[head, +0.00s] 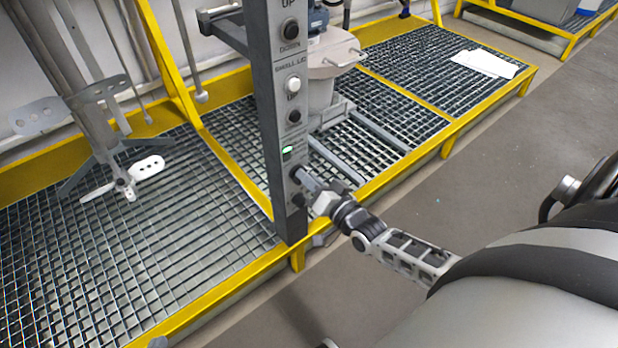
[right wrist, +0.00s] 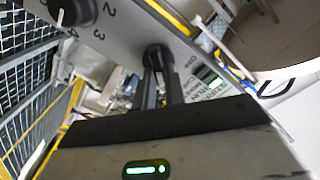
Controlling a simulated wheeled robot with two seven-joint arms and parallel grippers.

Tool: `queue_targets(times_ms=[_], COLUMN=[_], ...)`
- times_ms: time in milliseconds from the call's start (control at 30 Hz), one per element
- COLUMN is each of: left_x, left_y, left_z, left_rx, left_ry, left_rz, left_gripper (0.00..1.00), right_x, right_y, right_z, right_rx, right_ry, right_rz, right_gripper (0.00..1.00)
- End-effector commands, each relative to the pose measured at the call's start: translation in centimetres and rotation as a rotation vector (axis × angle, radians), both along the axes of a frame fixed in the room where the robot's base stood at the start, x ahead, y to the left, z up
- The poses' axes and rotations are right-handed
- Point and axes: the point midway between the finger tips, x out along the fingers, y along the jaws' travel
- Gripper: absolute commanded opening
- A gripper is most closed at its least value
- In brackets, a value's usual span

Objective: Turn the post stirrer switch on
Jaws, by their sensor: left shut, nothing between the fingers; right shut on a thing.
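The grey control post (head: 274,100) stands upright at the front edge of the yellow-framed grating. Low on its face is a dark round switch (head: 296,172), partly covered by my gripper; it also shows in the right wrist view (right wrist: 157,56). My right gripper (head: 308,183) reaches in from the right, its two dark fingers (right wrist: 161,86) shut on this switch. A green lamp (head: 287,149) glows just above it. The switch's exact turn angle is hidden by the fingers. I cannot make out my left gripper in the head view.
A numbered dial (right wrist: 75,10) is beside the gripped switch. A bladed agitator (head: 121,184) hangs over the left grating. A pale vessel (head: 322,85) stands behind the post.

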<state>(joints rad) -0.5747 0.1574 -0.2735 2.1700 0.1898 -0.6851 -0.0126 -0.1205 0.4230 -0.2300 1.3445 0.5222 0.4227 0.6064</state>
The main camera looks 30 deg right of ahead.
Motion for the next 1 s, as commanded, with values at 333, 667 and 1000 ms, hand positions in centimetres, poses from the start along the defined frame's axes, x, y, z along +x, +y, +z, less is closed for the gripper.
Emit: queue_targets(times_ms=[333,667,1000], left_x=[0.1,0.4,0.5], left_y=[0.0,0.0,0.1], left_z=[0.1,0.3,0.9], left_rx=[-0.001,0.000,0.002], left_ry=[-0.003,-0.010,-0.017], left_rz=[0.001,0.001,0.003], left_gripper=[0.00,0.00,0.00], right_x=[-0.1,-0.1,-1.8], right_y=[0.1,0.0,-0.1], right_z=[-0.2,-0.1,0.0], right_rx=[0.014,0.012,0.011], right_ry=[0.005,0.003,0.006], right_rz=[0.000,0.001,0.000], right_gripper=[0.00,0.34,0.34])
